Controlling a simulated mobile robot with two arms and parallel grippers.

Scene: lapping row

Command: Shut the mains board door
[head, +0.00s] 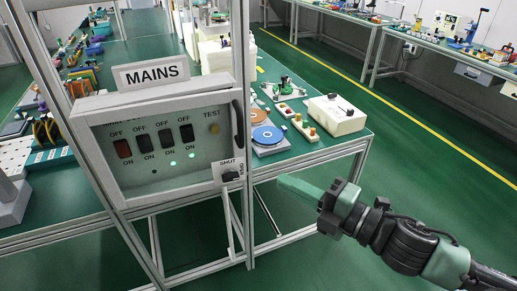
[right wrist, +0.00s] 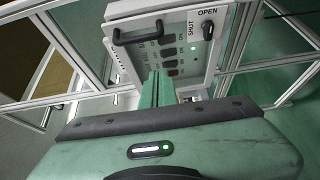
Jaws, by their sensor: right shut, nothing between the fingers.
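The mains board (head: 118,190) is a pale box under a MAINS sign, fixed to the metal frame on the left in the head view. Its door (head: 226,118) has a pale rim and a dark handle (head: 238,125) on the right side. I cannot tell whether it sits fully flush. A dark latch knob (head: 231,176) is at the lower right by the SHUT and OPEN labels; it also shows in the right wrist view (right wrist: 208,31). My right gripper (head: 283,184) is shut and empty, right of the board and apart from it. My left gripper is out of view.
Behind the panel are a red switch (head: 123,149), several black switches and green lights. A workbench (head: 345,143) behind the board carries a white box (head: 336,115) and small parts. Metal posts (head: 245,215) flank the board. Green floor (head: 420,150) is clear to the right.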

